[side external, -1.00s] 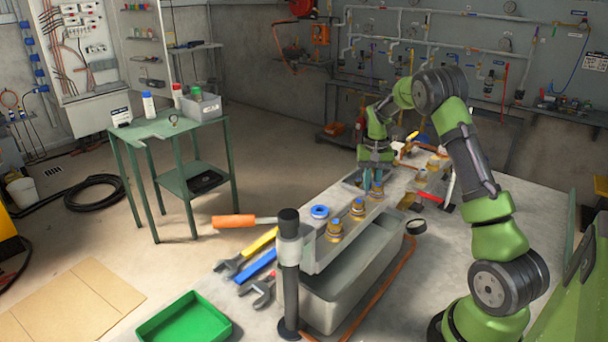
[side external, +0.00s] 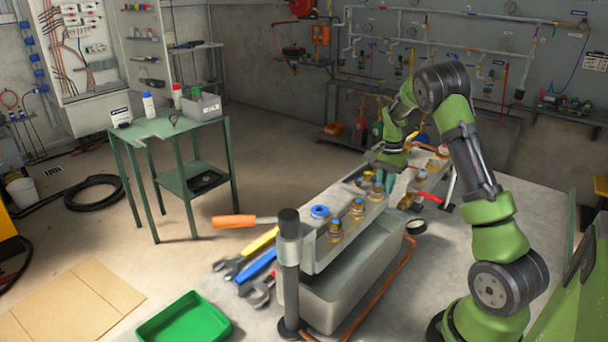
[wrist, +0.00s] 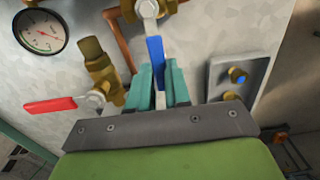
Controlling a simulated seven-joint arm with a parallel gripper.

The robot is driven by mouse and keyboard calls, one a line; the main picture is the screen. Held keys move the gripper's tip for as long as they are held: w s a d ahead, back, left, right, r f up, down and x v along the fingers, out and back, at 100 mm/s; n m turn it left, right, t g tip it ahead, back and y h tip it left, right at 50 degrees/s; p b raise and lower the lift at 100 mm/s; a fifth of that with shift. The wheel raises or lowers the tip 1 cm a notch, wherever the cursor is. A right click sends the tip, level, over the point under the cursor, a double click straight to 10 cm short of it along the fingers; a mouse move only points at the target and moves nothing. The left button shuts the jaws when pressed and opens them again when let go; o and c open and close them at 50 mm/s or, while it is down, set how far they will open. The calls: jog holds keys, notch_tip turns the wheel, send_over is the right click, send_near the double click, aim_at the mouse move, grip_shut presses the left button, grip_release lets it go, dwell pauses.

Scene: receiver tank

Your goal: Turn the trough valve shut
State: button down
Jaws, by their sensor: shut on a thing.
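In the wrist view, a valve (wrist: 148,9) with a blue lever (wrist: 155,50) is at the top centre, on a brass fitting. The lever points down the picture, toward my gripper. My gripper (wrist: 158,78) has its teal fingers on both sides of the lever and is shut on it. In the side view my gripper (side external: 388,182) is low over the far part of the bench assembly, and the lever is hidden there. A trough (side external: 345,285) stands under the near part of the assembly. No label shows which valve is the trough valve.
A red lever (wrist: 50,106) on a brass valve and a pressure gauge (wrist: 38,32) are left of my fingers. A grey plate with a blue knob (wrist: 238,76) is to the right. Wrenches (side external: 240,265) and a green tray (side external: 183,320) lie near the front.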

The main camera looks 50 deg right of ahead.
jog(key=shift+s+r, duration=0.1)
dwell(0.3)
jog(key=c, duration=1.1)
grip_release()
jog(key=shift+o, duration=0.2)
notch_tip(320, 180, up, 17)
jog(key=s+a+n+t, duration=0.2)
jog(key=s+a+n, duration=0.1)
jog(key=a, duration=0.8)
jog(key=s+a+n+t+y, duration=0.1)
jog(key=s+a+n, duration=0.3)
jog(key=a, duration=0.8)
jog(key=s+a+n+t+y, duration=0.1)
jog(key=s+a+n+t, duration=0.3)
jog(key=a+n, duration=0.3)
jog(key=a, duration=0.5)
jog(key=shift+s+r, duration=0.15)
jog(key=shift+r, duration=0.15)
